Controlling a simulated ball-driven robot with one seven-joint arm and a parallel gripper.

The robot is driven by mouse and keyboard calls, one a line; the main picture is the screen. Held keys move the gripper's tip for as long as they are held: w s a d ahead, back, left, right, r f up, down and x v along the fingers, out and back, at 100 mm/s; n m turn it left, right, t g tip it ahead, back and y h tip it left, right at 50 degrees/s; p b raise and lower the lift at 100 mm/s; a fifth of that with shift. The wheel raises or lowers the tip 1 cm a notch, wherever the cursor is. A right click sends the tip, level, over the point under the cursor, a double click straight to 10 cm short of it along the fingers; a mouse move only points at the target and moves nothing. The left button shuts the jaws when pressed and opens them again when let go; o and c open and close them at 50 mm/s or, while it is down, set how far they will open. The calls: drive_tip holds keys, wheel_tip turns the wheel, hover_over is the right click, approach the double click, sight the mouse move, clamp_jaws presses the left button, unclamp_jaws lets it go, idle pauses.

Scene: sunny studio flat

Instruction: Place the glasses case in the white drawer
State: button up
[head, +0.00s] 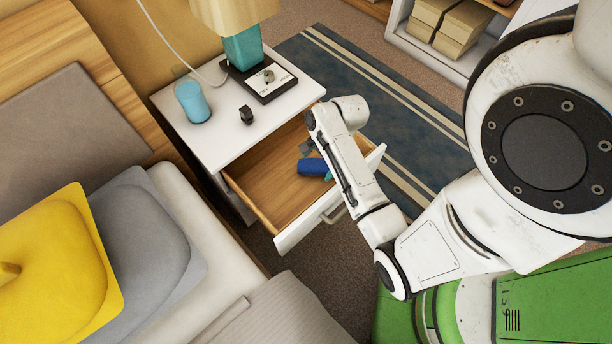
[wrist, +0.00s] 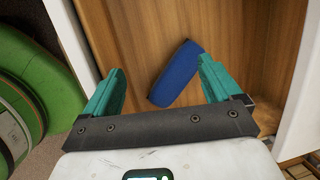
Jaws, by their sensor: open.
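The glasses case is a dark blue, rounded oblong (head: 313,167) inside the open white drawer (head: 290,241). It appears to lie on the drawer's wooden floor, partly behind my arm in the head view. In the wrist view the case (wrist: 178,76) lies slanted beyond and between my teal fingertips, its right part close to the right finger. My gripper (wrist: 161,72) is open, with nothing clamped between its fingers, and is over the drawer. In the head view my arm hides most of the gripper.
A bed with a yellow cushion (head: 60,265) stands left. The drawer's left part is clear.

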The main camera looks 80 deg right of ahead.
drive_tip(key=a+r+n+g, duration=0.1)
drive_tip(key=a+r+n, duration=0.3)
drive_tip(key=a+n, duration=0.5)
drive_tip(key=a+r+n+h, duration=0.1)
drive_tip(key=a+r+n, duration=0.4)
drive_tip(key=a+n, duration=0.4)
drive_tip(key=n, duration=0.6)
drive_tip(key=shift+a+r+g+h, duration=0.2)
drive_tip(key=shift+a+g+h, duration=0.1)
drive_tip(key=shift+g, duration=0.1)
